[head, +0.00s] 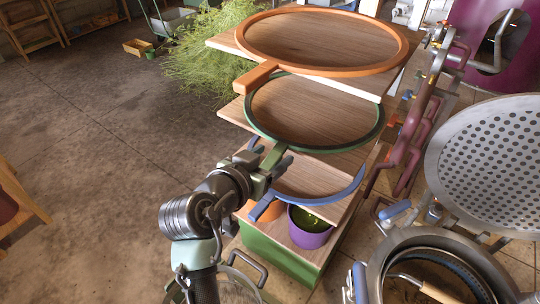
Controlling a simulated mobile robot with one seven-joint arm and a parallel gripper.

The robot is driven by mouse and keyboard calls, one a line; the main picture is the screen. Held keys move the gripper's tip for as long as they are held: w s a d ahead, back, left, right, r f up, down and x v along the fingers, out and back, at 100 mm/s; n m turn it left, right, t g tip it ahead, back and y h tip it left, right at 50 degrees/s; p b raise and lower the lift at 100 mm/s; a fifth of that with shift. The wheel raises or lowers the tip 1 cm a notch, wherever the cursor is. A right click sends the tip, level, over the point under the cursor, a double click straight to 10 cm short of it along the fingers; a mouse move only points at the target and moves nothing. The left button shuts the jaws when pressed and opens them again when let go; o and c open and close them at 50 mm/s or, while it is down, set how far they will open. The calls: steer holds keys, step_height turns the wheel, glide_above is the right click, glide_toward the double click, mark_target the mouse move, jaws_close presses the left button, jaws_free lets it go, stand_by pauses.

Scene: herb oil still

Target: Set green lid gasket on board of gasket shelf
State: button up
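The green lid gasket (318,151) is a large dark green ring with a tab towards me. My gripper (268,163) is shut on this tab at the near left side of the gasket shelf. The ring lies flat over the middle wooden board (232,111) of the shelf, and the board's wood shows through it. I cannot tell whether the ring touches the board or hovers just above it. An orange gasket (398,60) with a handle lies on the top board. A blue gasket (335,197) is on the lower board, partly hidden by my gripper.
A purple bucket (309,236) stands low in the shelf. Reddish pipes (410,140) run close along its right side. A perforated metal disc (490,150) and an open round vessel (385,250) are at the right. Leafy herbs (205,55) are behind left. The left floor is mostly clear.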

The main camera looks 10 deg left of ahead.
steer(key=shift+s, duration=0.1)
steer(key=b+v, duration=0.4)
steer(key=v, duration=0.8)
steer(key=shift+s+r, duration=0.3)
steer(key=shift+a, duration=0.15)
